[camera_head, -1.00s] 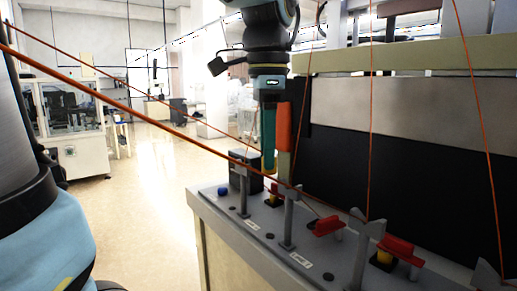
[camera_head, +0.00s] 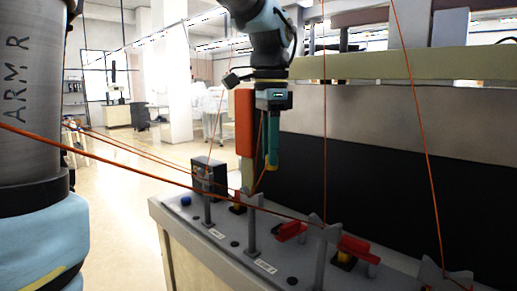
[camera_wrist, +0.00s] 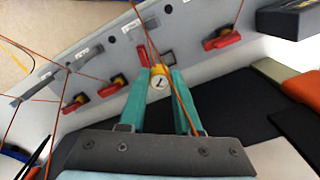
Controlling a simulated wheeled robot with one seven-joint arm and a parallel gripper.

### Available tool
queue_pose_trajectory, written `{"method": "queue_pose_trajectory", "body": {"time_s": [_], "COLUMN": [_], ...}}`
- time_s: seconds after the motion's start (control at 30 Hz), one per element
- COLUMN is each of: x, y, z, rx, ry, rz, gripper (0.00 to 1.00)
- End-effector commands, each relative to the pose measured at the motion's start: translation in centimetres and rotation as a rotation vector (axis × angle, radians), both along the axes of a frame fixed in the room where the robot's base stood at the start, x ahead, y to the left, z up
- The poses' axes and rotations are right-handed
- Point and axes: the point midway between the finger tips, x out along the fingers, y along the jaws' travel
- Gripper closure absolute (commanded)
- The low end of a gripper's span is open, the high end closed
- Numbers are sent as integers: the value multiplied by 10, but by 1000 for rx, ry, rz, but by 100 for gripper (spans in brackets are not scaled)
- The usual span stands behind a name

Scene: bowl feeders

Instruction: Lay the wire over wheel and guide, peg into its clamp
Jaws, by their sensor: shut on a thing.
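My gripper (camera_head: 272,165) hangs over the grey panel (camera_head: 228,262). In the wrist view its teal fingers (camera_wrist: 160,84) close on a yellow peg (camera_wrist: 160,72) with a marked white end face. An orange wire (camera_wrist: 189,112) runs down past the right finger in that view. In the head view the wire strands cross the panel and rise from the fork-topped grey posts (camera_head: 250,236). Red clamps (camera_head: 291,231) (camera_head: 357,246) sit along the panel; another (camera_wrist: 222,41) shows in the wrist view. I cannot tell which grey part is the wheel or the guide.
A black box (camera_head: 209,174) and a blue knob (camera_head: 185,201) are at the panel's far end. An upright orange block (camera_head: 244,122) stands left of my gripper. A dark wall (camera_head: 390,180) rises behind the panel. Open floor lies to the left.

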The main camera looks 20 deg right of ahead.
Motion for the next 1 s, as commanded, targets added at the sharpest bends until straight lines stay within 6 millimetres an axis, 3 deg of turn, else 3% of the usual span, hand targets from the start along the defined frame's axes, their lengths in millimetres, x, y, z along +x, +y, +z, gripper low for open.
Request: {"method": "queue_pose_trajectory", "body": {"time_s": [0.5,1.0], "x": [22,25], "y": [-39,-44], "z": [-25,-29], "rx": [1,1], "ry": [1,1], "rz": [-1,-1], "gripper": [100,100]}}
